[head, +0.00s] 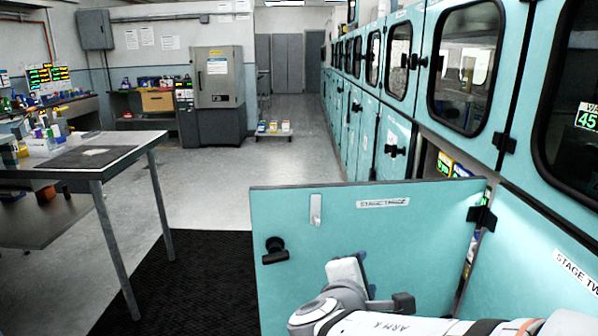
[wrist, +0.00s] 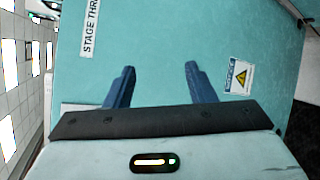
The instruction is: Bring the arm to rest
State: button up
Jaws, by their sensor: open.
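My arm (head: 385,322) reaches in from the lower right of the head view, in front of an open teal cabinet door (head: 400,250). In the wrist view my gripper (wrist: 160,66) is open. Its two dark blue fingers stand well apart with nothing between them. In the head view the gripper is mostly hidden behind the wrist.
The open door has a black knob (head: 276,250) and a hinge (head: 482,216) on the cabinet row at the right. A table (head: 130,141) stands at the left, and a black mat (head: 195,285) lies on the floor.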

jog(key=s+d+r+m+g+p, duration=0.2)
jog(key=s+d+m+g+p, duration=0.5)
jog(key=s+d+m+g, duration=0.15)
jog(key=s+a+r+m+g+y+p, duration=0.2)
jog(key=s+a+r+m+y+p, duration=0.2)
jog(key=m, duration=0.5)
jog(key=r+y+p, duration=0.1)
jog(key=y+p, duration=0.1)
jog(key=p, duration=0.1)
jog(key=shift+a+r, duration=0.25)
jog(key=shift+a, duration=0.1)
jog(key=shift+s+m, duration=0.1)
jog(key=shift+m, duration=0.15)
